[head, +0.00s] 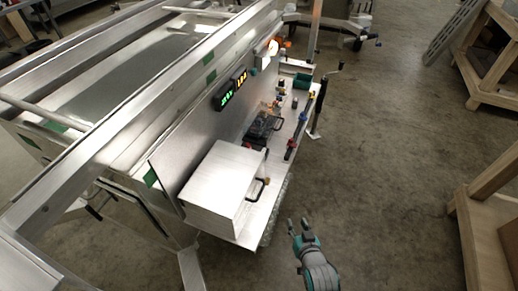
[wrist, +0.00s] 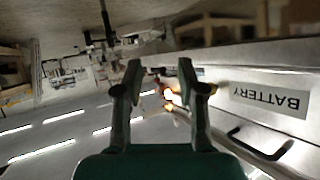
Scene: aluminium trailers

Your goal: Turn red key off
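My gripper (head: 298,224) is open and empty, over the floor in front of the trailer's side shelf. In the wrist view its two fingers (wrist: 158,68) stand apart with nothing between them. A small red part (head: 288,154) shows at the shelf's outer edge beside a blue part; it is too small to tell whether it is the red key or how it is turned. In the wrist view a small red spot (wrist: 158,87) shows between the fingers, farther off, near a bright lamp (wrist: 172,95). My gripper is apart from all of these.
A metal box (head: 215,185) with a handle stands at the shelf's near end; its BATTERY label (wrist: 268,97) appears upside down in the wrist view. Digital displays (head: 232,90) are on the panel. A black crank post (head: 322,100) rises beyond the shelf. Wooden frames (head: 480,200) stand right; floor between is clear.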

